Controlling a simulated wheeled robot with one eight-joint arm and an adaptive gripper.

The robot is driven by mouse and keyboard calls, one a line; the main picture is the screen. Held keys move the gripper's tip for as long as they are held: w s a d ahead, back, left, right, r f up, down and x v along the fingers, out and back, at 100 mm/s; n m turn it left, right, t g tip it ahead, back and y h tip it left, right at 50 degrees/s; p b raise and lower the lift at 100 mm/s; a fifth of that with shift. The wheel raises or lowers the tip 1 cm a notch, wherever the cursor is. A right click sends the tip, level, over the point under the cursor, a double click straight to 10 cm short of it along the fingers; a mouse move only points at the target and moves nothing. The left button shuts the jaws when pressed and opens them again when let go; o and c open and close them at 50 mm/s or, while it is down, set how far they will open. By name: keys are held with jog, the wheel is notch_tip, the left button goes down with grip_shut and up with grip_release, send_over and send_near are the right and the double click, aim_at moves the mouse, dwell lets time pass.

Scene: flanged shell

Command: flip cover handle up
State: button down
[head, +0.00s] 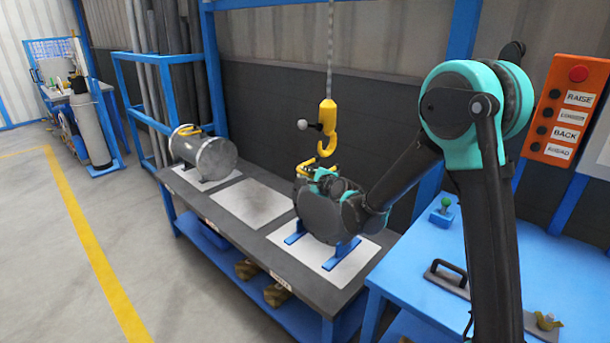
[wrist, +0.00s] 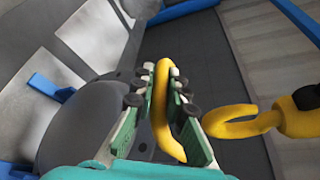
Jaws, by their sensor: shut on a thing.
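The cover is a dark grey disc (head: 318,214) standing upright on blue supports (head: 340,252) at the near end of the bench. Its yellow handle (head: 303,167) shows at the top of the cover, partly hidden by my gripper (head: 318,177). In the wrist view the yellow handle (wrist: 162,120) runs between both fingers of my gripper (wrist: 166,76), which is shut on it. The grey disc (wrist: 75,130) shows beside the fingers in that view. My wrist hides part of the cover in the head view.
A yellow crane hook (head: 327,128) hangs on a chain just above and behind the cover; it is close right of my fingers in the wrist view (wrist: 250,122). A metal shell (head: 205,155) lies at the bench's far end. The middle plate (head: 250,202) is empty.

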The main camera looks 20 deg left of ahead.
jog(key=shift+r, duration=0.15)
jog(key=shift+w+d+r+m+g, duration=0.1)
jog(key=shift+r+m+g, duration=0.3)
jog(key=shift+r+m, duration=0.5)
jog(key=w+d+r+m+g+y, duration=0.1)
jog(key=w+d+r+m+g, duration=0.1)
jog(key=w+r+m+g, duration=0.3)
jog(key=shift+w+d+r+m, duration=0.25)
jog(key=shift+w+r+m, duration=0.35)
jog(key=shift+r+m, duration=0.95)
jog(key=shift+r+n, duration=0.2)
jog(key=shift+n, duration=0.05)
jog(key=c, duration=1.5)
grip_release()
jog(key=shift+c, duration=0.2)
